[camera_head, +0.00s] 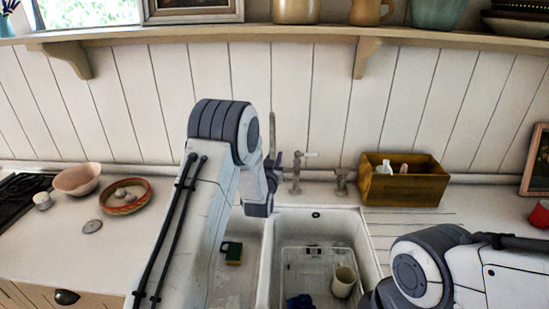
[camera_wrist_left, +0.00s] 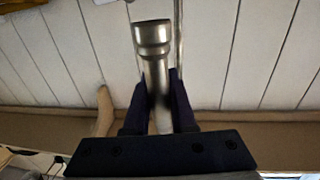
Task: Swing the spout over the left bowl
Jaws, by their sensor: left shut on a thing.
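The metal spout (camera_wrist_left: 153,40) shows close up in the left wrist view, its wider nozzle end pointing to the top of the picture. My left gripper (camera_wrist_left: 161,105) is shut on the spout's tube, one dark finger on each side. In the head view the spout (camera_head: 272,130) rises as a thin upright line beside my left gripper (camera_head: 272,165), which my own arm partly hides. The left bowl (camera_head: 232,287) of the sink lies below, partly behind my left arm. My right arm is at lower right; its gripper is not visible.
A green and yellow sponge (camera_head: 232,253) lies in the left bowl. The right bowl (camera_head: 345,225) holds a rack with a cream mug (camera_head: 344,281) and something blue. Tap handles (camera_head: 297,172), a wooden box (camera_head: 404,183) and a shelf (camera_head: 310,32) stand behind. Dishes sit left.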

